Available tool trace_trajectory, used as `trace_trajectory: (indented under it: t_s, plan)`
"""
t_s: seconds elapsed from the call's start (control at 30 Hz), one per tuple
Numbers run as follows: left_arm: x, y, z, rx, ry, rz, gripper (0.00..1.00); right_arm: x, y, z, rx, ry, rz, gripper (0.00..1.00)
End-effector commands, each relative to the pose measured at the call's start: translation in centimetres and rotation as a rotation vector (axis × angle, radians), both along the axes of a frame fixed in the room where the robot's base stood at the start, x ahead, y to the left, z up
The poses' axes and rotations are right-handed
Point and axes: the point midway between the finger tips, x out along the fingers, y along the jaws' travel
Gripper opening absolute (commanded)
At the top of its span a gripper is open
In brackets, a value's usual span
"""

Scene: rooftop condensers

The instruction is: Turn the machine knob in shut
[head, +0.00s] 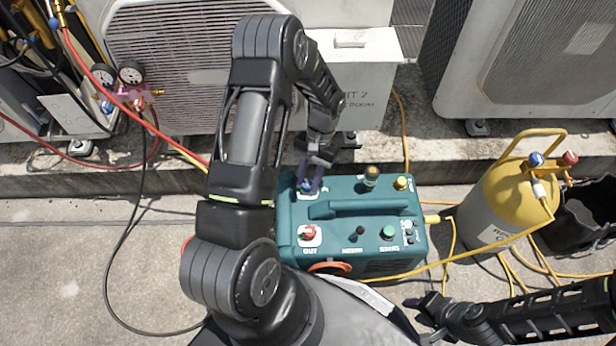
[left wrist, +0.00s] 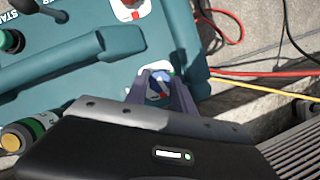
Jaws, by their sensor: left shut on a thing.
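The teal machine (head: 345,225) sits on the concrete, with a handle across its top. Its blue knob (head: 307,186) is at the back left corner, on a white plate. My left gripper (head: 310,180) reaches down over this corner, shut on the blue knob. In the left wrist view the fingers (left wrist: 162,92) close around the blue knob (left wrist: 158,84), which partly shows between them. A red knob (head: 309,233) on a white plate marked OUT is at the machine's front left. My right gripper (head: 428,306) is at the lower right, away from the machine; its fingers are too dark to judge.
A yellow-topped grey cylinder (head: 505,205) with blue and red valves stands right of the machine, beside a black bucket (head: 588,215). Condenser units line the back. Yellow hoses run across the floor. A gauge set (head: 118,75) with red and black hoses is at the left.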

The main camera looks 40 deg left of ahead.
Motion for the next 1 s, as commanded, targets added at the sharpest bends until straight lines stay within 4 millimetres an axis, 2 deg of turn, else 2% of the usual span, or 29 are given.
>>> trace_trajectory:
  t_s: [0.2,0.4,0.87,0.9,1.0]
  plan:
    - [0.09,-0.08,0.11,0.001,-0.002,-0.141,0.0,-0.11,0.11,0.42,0.001,0.002,0.003,0.36]
    - [0.11,-0.08,0.06,0.001,-0.003,-0.21,0.0,-0.16,0.16,0.55,0.002,0.003,0.003,0.36]
    - [0.12,-0.08,0.01,0.001,-0.004,-0.23,0.0,-0.17,0.16,0.55,0.002,0.003,0.003,0.36]
    - [0.12,-0.08,0.01,0.001,-0.004,-0.23,0.31,-0.17,0.16,0.55,0.002,0.003,0.003,0.36]
    - [0.09,-0.09,0.01,0.001,-0.003,-0.23,0.39,-0.16,0.16,0.55,0.002,0.003,0.003,0.36]
